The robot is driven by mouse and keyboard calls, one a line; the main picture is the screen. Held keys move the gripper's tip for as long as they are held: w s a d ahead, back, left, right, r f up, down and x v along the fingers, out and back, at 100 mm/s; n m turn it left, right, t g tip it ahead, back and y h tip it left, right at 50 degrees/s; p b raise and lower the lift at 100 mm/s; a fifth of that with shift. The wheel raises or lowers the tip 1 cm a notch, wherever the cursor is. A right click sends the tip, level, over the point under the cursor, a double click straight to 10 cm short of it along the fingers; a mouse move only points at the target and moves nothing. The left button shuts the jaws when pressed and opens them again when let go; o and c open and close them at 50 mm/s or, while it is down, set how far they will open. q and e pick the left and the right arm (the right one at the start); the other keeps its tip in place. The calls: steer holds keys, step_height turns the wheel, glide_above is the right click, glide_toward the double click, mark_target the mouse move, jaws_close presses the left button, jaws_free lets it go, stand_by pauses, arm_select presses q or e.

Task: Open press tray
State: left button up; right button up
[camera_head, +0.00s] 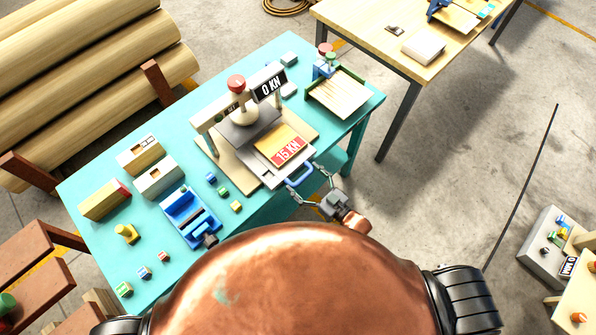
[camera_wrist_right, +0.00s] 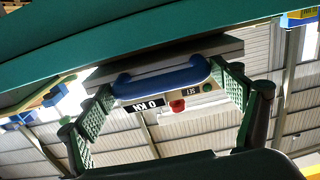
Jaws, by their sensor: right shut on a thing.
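The press (camera_head: 236,112) stands on the teal table with a red knob on top and a "0 KN" display. Its press tray (camera_head: 272,180) juts out at the front, bearing a wooden sheet and a red "15 KN" label. A blue tray handle (camera_head: 299,176) is on its front edge; it also shows in the right wrist view (camera_wrist_right: 160,79). My right gripper (camera_head: 309,184) is at the handle, its fingers on either end of it, shut on it. The fingers (camera_wrist_right: 168,92) flank the handle in the wrist view. My left gripper is not in view.
The teal table (camera_head: 150,220) also holds wooden blocks, a blue fixture (camera_head: 190,215), small coloured pieces and a green-edged tray (camera_head: 338,94). A wooden table (camera_head: 375,40) stands at the back right. Logs lie at the left.

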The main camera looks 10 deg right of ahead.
steer(key=shift+s, duration=0.1)
steer(key=o, duration=1.6)
steer(key=shift+d, duration=0.1)
steer(key=v, duration=1.2)
